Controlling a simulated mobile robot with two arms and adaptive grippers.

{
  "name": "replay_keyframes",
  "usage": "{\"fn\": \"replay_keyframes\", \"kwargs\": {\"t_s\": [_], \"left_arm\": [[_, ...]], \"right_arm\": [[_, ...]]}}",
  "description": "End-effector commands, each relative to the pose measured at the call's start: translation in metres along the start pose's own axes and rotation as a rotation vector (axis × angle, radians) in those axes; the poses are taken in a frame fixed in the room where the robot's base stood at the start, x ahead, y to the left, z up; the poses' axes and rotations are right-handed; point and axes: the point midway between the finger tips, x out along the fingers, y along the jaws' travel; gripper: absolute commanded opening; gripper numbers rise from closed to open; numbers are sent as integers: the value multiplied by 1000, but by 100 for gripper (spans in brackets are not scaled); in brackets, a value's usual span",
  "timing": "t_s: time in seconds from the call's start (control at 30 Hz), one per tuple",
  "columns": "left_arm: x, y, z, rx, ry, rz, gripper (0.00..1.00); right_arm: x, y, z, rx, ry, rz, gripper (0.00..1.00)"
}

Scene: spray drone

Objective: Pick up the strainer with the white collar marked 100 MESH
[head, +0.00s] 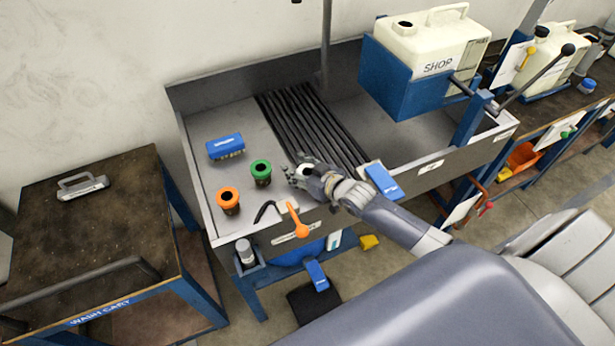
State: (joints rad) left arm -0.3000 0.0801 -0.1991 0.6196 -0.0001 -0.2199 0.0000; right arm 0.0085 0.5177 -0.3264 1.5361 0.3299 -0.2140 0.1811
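No strainer with a white collar can be made out in the head view. Two dark strainers stand upright in the left part of the grey sink bench (205,185): one with an orange collar (228,195), one with a green collar (261,168). My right gripper (294,171) is over the bench, just right of the green-collared strainer and apart from it. The gripper and wrist hide what lies beneath them. Its fingers are too small and overlapped to show whether they are open or hold anything. My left gripper is out of view.
A blue brush (226,146) lies behind the strainers. An orange-handled valve (298,221) sits at the front rim, with a blue item (382,181) farther right. A SHOP jug (430,45) stands in a raised blue holder. A wash cart (100,225) is at left.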

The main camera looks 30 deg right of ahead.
Motion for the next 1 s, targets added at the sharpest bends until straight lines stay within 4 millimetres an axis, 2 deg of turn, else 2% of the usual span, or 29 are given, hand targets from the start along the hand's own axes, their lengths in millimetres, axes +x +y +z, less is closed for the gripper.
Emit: {"fn": "replay_keyframes", "kwargs": {"t_s": [0.13, 0.23, 0.73, 0.87, 1.0], "left_arm": [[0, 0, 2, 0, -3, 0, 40], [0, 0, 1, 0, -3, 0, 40], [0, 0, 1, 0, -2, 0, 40], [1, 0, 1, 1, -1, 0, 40], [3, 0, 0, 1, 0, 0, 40]], "right_arm": [[0, 0, 0, 0, 0, 0, 18], [0, 0, 0, 0, 0, 0, 11], [-1, 0, -1, 0, 1, 0, 8], [-4, 0, -11, -1, 3, 0, 7], [-13, 0, -32, -2, 4, 0, 7]]}}
